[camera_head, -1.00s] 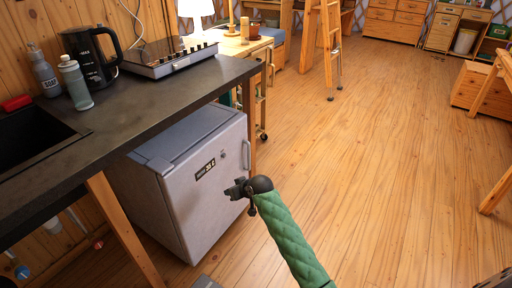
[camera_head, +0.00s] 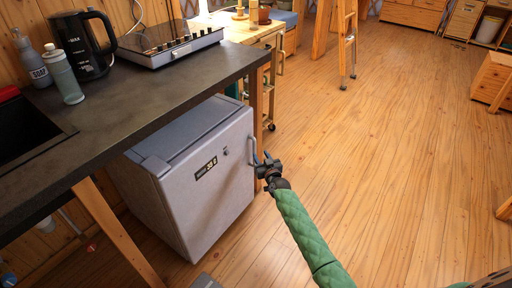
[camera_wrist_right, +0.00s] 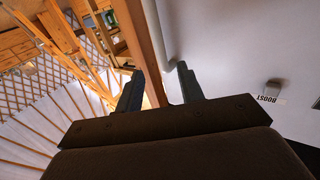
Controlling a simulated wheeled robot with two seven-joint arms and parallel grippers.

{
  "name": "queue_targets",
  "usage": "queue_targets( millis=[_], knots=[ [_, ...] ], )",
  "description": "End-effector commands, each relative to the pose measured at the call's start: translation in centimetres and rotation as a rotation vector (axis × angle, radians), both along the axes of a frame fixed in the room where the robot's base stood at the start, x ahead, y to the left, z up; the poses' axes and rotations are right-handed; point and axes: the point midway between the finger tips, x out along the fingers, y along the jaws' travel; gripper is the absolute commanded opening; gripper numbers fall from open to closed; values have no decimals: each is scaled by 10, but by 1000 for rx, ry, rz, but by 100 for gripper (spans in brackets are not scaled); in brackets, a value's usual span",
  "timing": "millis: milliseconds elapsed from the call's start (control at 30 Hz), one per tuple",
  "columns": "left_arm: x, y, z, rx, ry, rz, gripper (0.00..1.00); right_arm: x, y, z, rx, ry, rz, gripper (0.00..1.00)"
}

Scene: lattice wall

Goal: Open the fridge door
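The small grey fridge (camera_head: 205,190) stands under the dark counter with its door shut. A dark label panel (camera_head: 206,169) is on the door front. The pale vertical handle (camera_head: 251,151) is near the door's right edge. My right gripper (camera_head: 264,163), on the green-sleeved arm, is just right of the handle. In the right wrist view the two dark fingers (camera_wrist_right: 161,85) are apart, and the handle (camera_wrist_right: 163,35) shows ahead of the gap between them. I cannot tell whether a finger touches it. My left gripper is not in view.
The counter (camera_head: 140,115) overhangs the fridge, with a kettle (camera_head: 84,45), bottles and a hob (camera_head: 165,42) on it. A wooden leg (camera_head: 257,100) stands close behind the handle. A wooden trolley (camera_head: 275,70) is beyond. The floor (camera_head: 390,150) to the right is open.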

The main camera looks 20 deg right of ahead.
Motion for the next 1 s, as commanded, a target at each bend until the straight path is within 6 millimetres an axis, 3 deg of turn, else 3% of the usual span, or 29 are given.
queue_targets(
  millis=[500, 1000],
  knots=[
    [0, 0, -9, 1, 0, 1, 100, 61, 5, 0, 1, 1, 2, 38],
    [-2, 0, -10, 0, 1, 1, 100, 72, 6, 0, 1, 1, 1, 38]
  ],
)
